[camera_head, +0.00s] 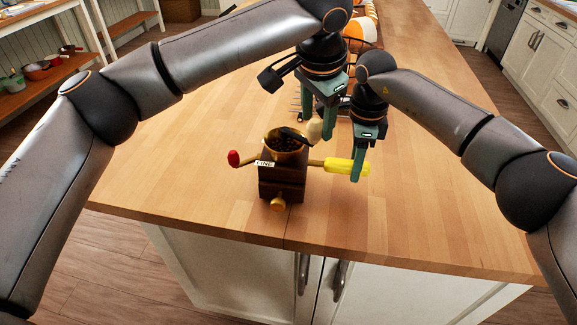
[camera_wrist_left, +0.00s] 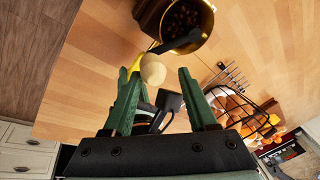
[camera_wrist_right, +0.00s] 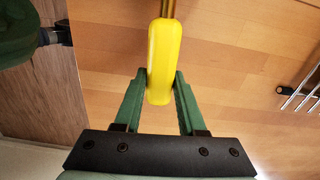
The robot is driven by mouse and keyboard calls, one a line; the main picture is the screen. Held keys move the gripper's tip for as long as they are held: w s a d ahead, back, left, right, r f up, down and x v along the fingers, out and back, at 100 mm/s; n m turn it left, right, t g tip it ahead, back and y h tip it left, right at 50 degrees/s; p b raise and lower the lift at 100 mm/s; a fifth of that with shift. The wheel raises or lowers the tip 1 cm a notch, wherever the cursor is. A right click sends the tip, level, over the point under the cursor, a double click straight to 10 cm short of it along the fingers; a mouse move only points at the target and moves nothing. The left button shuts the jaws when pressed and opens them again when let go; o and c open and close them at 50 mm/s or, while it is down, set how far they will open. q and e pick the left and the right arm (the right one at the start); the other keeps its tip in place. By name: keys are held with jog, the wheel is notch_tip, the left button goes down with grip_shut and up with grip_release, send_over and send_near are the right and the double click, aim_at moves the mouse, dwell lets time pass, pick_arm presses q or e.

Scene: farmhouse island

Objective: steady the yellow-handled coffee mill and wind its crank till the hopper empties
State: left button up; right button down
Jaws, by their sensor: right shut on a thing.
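The coffee mill (camera_head: 283,180) stands upright near the front edge of the wooden island, with dark beans in its brass hopper (camera_head: 285,142). A "FINE" label is on its front. Its yellow handle (camera_head: 347,167) points right, and my right gripper (camera_head: 358,172) is shut on it; the right wrist view shows the yellow grip (camera_wrist_right: 164,60) between the fingers. The dark crank (camera_head: 293,134) crosses the hopper and ends in a pale round knob (camera_wrist_left: 153,70). My left gripper (camera_wrist_left: 157,73) is open, with the knob between or just ahead of its fingertips; contact is unclear.
A red-tipped arm (camera_head: 233,158) sticks out of the mill's left side, and a round wooden knob (camera_head: 278,204) is on its front. A wire rack (camera_wrist_left: 240,110) with orange and white crockery stands behind the grippers. The wooden top (camera_head: 180,170) is clear to the left.

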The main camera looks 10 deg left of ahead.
pick_arm(q)
jog(key=shift+r, duration=2.65)
pick_arm(e)
jog(key=shift+w+d, duration=0.1)
jog(key=shift+d, duration=0.05)
jog(key=shift+c, duration=2)
grip_release()
jog(key=shift+r, duration=0.1)
jog(key=shift+r, duration=3.7)
